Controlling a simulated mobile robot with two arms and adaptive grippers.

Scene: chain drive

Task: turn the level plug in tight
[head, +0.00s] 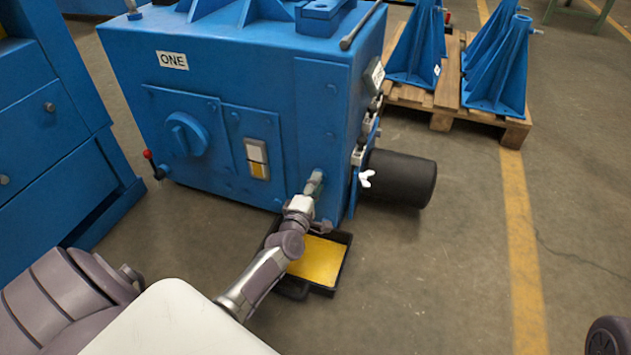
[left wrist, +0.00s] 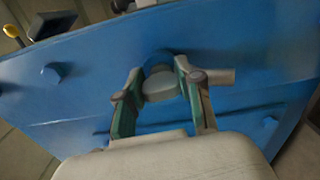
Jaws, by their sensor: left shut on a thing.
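My left gripper (head: 315,184) reaches the lower right of the blue housing's front face (head: 285,160). In the left wrist view my left gripper (left wrist: 160,88) has its two green-sided fingers on either side of a grey, rounded plug (left wrist: 159,87), and is shut on it. The plug sits at a blue round boss (left wrist: 158,60) on the housing. How far the plug is in cannot be told. In the head view the fingers hide the plug. My right gripper is not in view.
A black drip tray (head: 342,262) with yellow liquid or lining lies on the floor below my left wrist. A pallet (head: 440,122) with blue stands is behind.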

